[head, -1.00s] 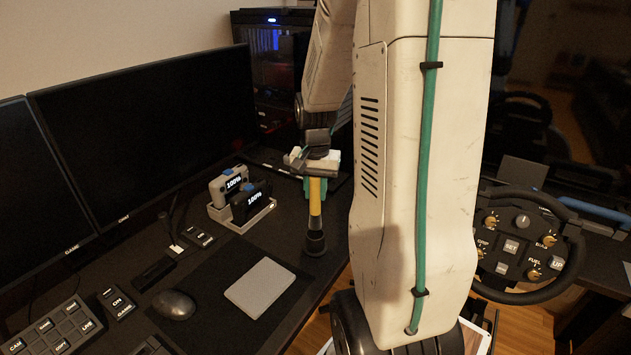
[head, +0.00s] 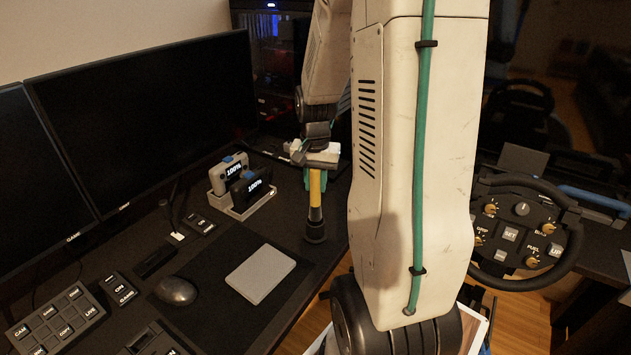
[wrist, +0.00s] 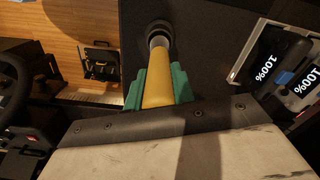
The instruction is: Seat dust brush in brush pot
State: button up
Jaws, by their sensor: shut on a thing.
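The dust brush has a yellow handle (head: 315,190) and a dark lower end (head: 315,232). It hangs upright over or on the desk near its right edge; I cannot tell whether it touches. My gripper (head: 316,174) is shut on the upper handle. In the wrist view the green fingers of my gripper (wrist: 159,88) clasp the yellow handle (wrist: 158,82), with a pale metal collar and a dark round end beyond. I cannot make out a brush pot separate from that dark end.
Two controllers (head: 240,184) stand in a pale dock (head: 252,208) left of the brush. A grey notebook (head: 260,274) and mouse (head: 176,290) lie nearer on the desk. Monitors (head: 140,115) line the left. A racing wheel (head: 525,230) is at right, across a floor gap.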

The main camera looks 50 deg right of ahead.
aim_at(315, 201)
jog(key=shift+f, duration=3.25)
jog(key=o, duration=1.1)
jog(key=shift+c, duration=0.2)
notch_tip(315, 201, up, 8)
jog(key=shift+f, duration=0.1)
